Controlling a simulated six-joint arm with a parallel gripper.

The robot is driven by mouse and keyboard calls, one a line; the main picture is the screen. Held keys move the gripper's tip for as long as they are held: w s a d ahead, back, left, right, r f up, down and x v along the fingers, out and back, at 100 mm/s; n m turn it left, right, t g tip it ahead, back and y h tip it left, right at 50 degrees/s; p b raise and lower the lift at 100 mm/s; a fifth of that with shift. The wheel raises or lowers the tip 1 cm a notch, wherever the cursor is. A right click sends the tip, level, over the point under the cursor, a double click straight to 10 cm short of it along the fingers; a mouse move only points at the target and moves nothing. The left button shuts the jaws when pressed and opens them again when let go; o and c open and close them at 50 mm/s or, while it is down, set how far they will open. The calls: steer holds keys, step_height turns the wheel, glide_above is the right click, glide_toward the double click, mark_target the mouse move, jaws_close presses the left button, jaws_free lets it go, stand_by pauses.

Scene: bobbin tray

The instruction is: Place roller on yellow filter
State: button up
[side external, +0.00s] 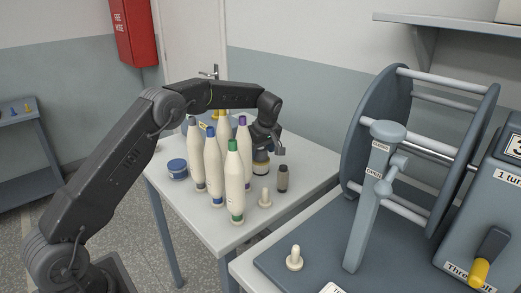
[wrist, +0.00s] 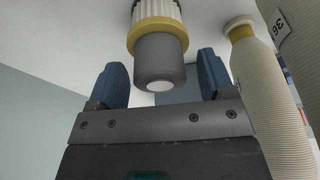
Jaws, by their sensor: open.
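A dark grey cylinder with a pale round end (wrist: 160,62), which looks like the roller, is in line with a white ribbed filter with a yellow ring (wrist: 158,12). It appears to sit on the ring. In the side view the filter (side external: 261,168) stands on the table, and the grey piece is partly hidden by my wrist. My gripper (wrist: 160,72) is open, its blue fingers on either side of the grey cylinder with gaps between. In the side view my gripper (side external: 279,150) is just above and right of the filter.
Several tall cream bobbins (side external: 235,185) crowd left of my gripper; one bobbin (wrist: 270,100) is close on the right in the wrist view. A dark bottle-like piece (side external: 282,179), a cream peg (side external: 265,197) and a blue tub (side external: 177,169) stand on the table (side external: 310,165).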

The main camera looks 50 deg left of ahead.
steer(key=v, duration=1.2)
steer(key=shift+r, duration=0.2)
